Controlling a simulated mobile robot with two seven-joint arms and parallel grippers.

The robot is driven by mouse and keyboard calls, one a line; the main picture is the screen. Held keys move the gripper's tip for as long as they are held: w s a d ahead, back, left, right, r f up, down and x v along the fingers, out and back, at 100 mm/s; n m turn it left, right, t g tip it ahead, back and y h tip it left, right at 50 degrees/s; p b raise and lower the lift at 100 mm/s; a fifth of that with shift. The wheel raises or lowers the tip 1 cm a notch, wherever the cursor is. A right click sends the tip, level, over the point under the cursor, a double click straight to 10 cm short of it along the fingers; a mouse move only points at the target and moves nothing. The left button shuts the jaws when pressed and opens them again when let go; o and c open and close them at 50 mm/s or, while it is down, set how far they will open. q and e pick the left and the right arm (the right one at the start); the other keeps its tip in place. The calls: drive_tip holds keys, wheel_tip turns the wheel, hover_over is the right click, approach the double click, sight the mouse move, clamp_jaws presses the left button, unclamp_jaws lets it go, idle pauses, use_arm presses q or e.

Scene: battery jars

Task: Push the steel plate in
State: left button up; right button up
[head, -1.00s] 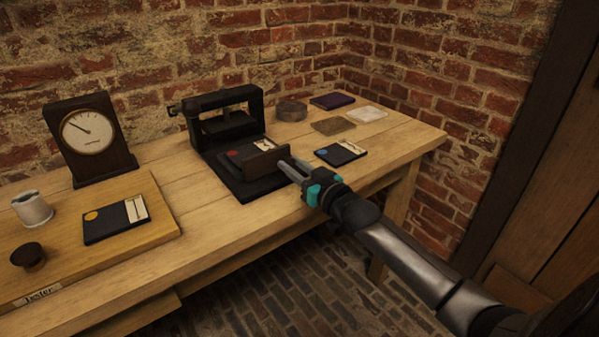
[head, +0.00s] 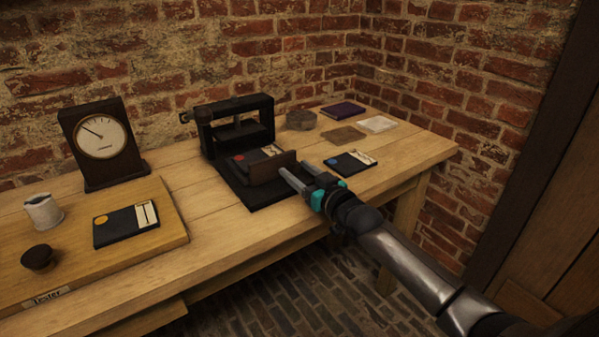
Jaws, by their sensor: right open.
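A dark press (head: 237,125) stands at the back of the bench, with a flat black bed (head: 270,192) reaching toward me. A black plate with a red dot and pale label (head: 243,159) lies on the bed, partly under the press frame; I cannot tell whether it is the steel plate. A brown upright block (head: 272,169) stands at the plate's near side and hides part of it. My right gripper (head: 296,173) is open, its fingertips close to the block's right end; I cannot tell if they touch. My left gripper is not in view.
A dial tester (head: 103,138) stands on the left, with an orange-dotted plate (head: 126,224), white spool (head: 43,211) and dark knob (head: 38,257). A blue-dotted plate (head: 349,163) lies right of the press. Several flat pieces lie at the back right, near a brick wall.

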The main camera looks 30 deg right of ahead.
drive_tip(key=shift+s, duration=0.2)
drive_tip(key=shift+s+d+p, duration=0.1)
drive_tip(key=shift+s+p, duration=0.4)
drive_tip(key=shift+s, duration=0.2)
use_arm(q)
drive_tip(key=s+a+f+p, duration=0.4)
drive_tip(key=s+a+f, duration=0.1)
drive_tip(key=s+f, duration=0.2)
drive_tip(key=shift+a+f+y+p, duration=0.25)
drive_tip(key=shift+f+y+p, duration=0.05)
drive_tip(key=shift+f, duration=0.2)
use_arm(e)
drive_tip(key=s+d, duration=0.1)
drive_tip(key=s, duration=1.2)
drive_tip(key=shift+s, duration=0.2)
